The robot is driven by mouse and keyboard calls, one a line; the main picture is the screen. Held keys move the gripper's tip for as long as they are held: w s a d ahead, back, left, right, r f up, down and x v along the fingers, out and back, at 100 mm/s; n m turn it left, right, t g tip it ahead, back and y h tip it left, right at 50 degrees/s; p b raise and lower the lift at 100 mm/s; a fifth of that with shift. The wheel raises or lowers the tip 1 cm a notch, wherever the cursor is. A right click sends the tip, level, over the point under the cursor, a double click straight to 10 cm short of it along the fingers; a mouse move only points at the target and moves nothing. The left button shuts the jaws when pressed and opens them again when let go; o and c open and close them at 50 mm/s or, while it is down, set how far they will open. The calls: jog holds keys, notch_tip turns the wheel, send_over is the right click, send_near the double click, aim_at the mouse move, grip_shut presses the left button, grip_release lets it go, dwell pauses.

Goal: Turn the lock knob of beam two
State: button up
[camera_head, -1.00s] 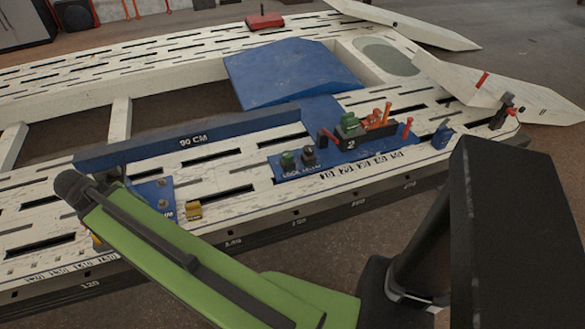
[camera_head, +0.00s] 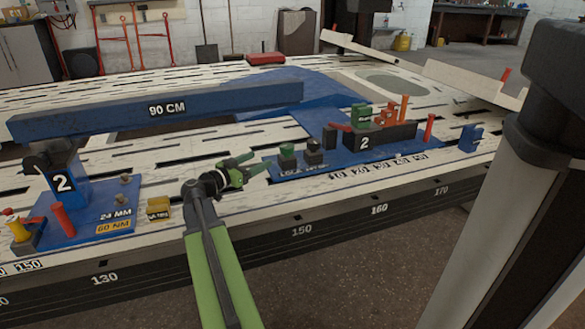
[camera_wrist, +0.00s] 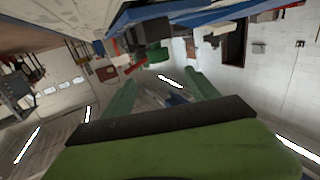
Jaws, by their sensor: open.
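The blue beam (camera_head: 165,103) marked 90 CM lies across the bench. A blue plate with a "2" post (camera_head: 62,184) is at its left end, and another blue plate with a black "2" block (camera_head: 378,138) is at the right. A small green-topped knob (camera_head: 287,152) stands on the right plate beside a dark knob (camera_head: 314,148), above a partly legible LOCK label. My gripper (camera_head: 258,163) is open and empty, just left of the green-topped knob, apparently apart from it. In the wrist view my open fingers (camera_wrist: 160,78) point toward a green block (camera_wrist: 155,57), probably that knob.
Orange and red pegs (camera_head: 404,108) stand on the "2" block, with a red peg (camera_head: 429,127) to its right. A yellow block (camera_head: 158,208) lies left of my arm. A blue clamp (camera_head: 470,138) is at the right. Bare slotted bench surface lies behind my gripper.

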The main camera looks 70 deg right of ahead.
aim_at(287, 151)
jog(key=x, duration=1.8)
jog(key=shift+s+a+r, duration=0.1)
jog(key=shift+s+r, duration=0.05)
jog(key=shift+s, duration=0.05)
